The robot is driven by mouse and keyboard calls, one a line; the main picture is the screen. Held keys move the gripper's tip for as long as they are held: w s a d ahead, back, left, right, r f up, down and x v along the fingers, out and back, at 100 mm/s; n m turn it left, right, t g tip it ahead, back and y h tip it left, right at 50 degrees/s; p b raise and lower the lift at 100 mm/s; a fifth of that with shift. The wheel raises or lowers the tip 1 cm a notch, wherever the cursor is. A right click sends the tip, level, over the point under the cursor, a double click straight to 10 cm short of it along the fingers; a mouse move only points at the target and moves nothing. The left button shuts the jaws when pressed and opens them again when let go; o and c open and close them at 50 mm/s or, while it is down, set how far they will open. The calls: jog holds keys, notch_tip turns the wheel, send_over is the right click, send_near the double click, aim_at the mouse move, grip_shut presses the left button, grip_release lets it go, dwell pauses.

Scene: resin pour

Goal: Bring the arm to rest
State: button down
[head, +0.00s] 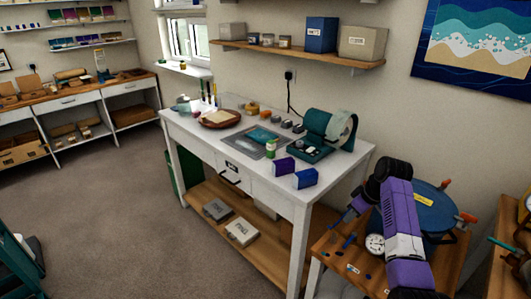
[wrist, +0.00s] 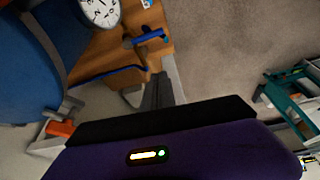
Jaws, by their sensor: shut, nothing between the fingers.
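My gripper (wrist: 160,90) shows in the wrist view as two dark grey fingers pressed together with nothing between them. They point over the edge of a wooden-topped stand and the carpet. In the head view my purple and black arm (head: 399,215) is folded at the right, in front of a blue round pot. I cannot clearly make out the fingertips there.
The blue pot (head: 436,206) and white dial gauge (head: 375,244) are close to my arm on the wooden stand (head: 336,256). A blue-handled tool (wrist: 150,38) lies near the fingers. The white workbench (head: 335,175) stands left, holding several items. Carpet (head: 110,215) is open at left.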

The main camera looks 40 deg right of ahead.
jog(key=w+d+r+m+t+h, duration=0.3)
jog(key=w+d+r+h, duration=0.15)
jog(key=d, duration=0.25)
jog(key=s+a+r+m+t+h, duration=0.1)
jog(key=a+t+h, duration=0.15)
jog(key=a, duration=1.05)
jog(key=s+a+r+m+t+h, duration=0.15)
jog(key=a+t, duration=0.25)
jog(key=a, duration=0.9)
jog(key=s+a+r+n+t+y, duration=0.2)
jog(key=s+a+r, duration=0.1)
jog(key=s+a, duration=0.6)
jog(key=s+a+r+n+t+y, duration=0.1)
jog(key=s+a+r+t+y, duration=0.15)
jog(key=s+a, duration=0.6)
jog(key=s+a+f+n+g+y, duration=0.1)
jog(key=s+a+n+g+y, duration=0.2)
jog(key=s+a, duration=0.5)
jog(key=shift+a+y, duration=0.7)
jog(key=shift+a, duration=0.05)
